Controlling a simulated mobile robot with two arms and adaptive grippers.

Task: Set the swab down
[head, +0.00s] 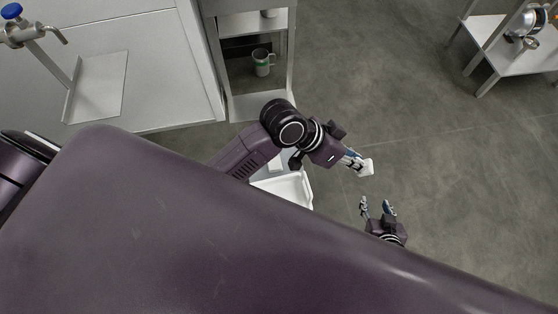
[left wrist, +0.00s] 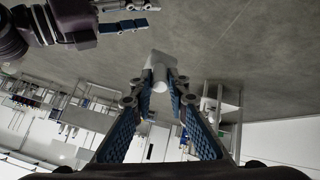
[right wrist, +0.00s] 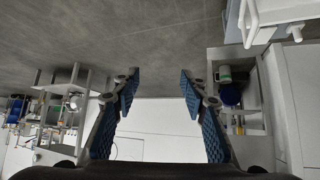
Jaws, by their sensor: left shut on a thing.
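The swab (head: 367,168) is a small white piece held at the tips of my left gripper (head: 356,160), over open floor in the head view. In the left wrist view the white swab (left wrist: 158,70) sits between the fingertips of my left gripper (left wrist: 155,84), which is shut on it. My right gripper (head: 376,204) is below it in the head view, apart from the swab. The right wrist view shows the fingers of my right gripper (right wrist: 159,77) spread with nothing between them.
A white tray (head: 302,193) is partly hidden under my left arm. A metal shelf unit (head: 290,62) holds a mug with a green band (head: 263,64). A pale bench (head: 165,80) with a blue-handled tap (head: 12,12) is at left. A metal table (head: 490,38) stands at upper right.

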